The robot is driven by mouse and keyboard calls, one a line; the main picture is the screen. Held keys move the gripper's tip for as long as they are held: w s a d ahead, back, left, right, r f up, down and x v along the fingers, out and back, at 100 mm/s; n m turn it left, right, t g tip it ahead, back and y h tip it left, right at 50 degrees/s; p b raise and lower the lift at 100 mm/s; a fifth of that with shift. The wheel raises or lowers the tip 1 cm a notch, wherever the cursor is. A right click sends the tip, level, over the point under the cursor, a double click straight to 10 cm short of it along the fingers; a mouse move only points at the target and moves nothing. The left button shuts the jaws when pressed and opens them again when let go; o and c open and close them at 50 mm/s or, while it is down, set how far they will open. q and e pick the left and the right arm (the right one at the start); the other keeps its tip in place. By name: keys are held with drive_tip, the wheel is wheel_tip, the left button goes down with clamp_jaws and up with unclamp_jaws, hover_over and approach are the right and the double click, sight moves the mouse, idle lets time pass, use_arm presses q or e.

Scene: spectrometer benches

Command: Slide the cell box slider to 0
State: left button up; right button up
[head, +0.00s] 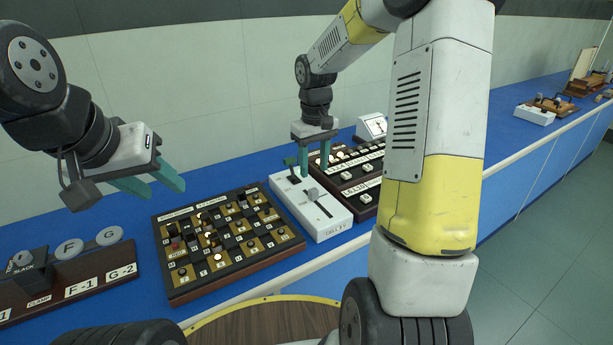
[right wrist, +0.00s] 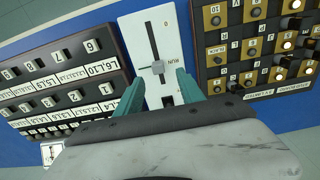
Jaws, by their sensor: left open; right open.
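The white cell box (head: 284,191) stands on the blue bench; it also fills the middle of the right wrist view (right wrist: 136,32). My right gripper (head: 314,174) is open above the box's far part, fingers either side of the slot line; contact is unclear. My left gripper (head: 165,188) is open and empty over the bench at left.
A checkered plug board (head: 172,283) lies left of the box. Dark labelled button panels (head: 352,189) and a white dial meter (head: 371,127) stand to its right. A clamp rack (head: 98,283) with round discs is at lower left. My right arm hides part of the bench.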

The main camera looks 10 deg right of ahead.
sight(314, 190)
drive_tip(key=shift+w+d+f, duration=0.15)
drive_tip(key=shift+w+f, duration=0.45)
drive_tip(key=shift+f, duration=0.35)
wheel_tip(314, 190, down, 8)
drive_tip(key=shift+r, duration=0.2)
drive_tip(key=shift+c, duration=0.4)
clamp_jaws()
idle(0.4)
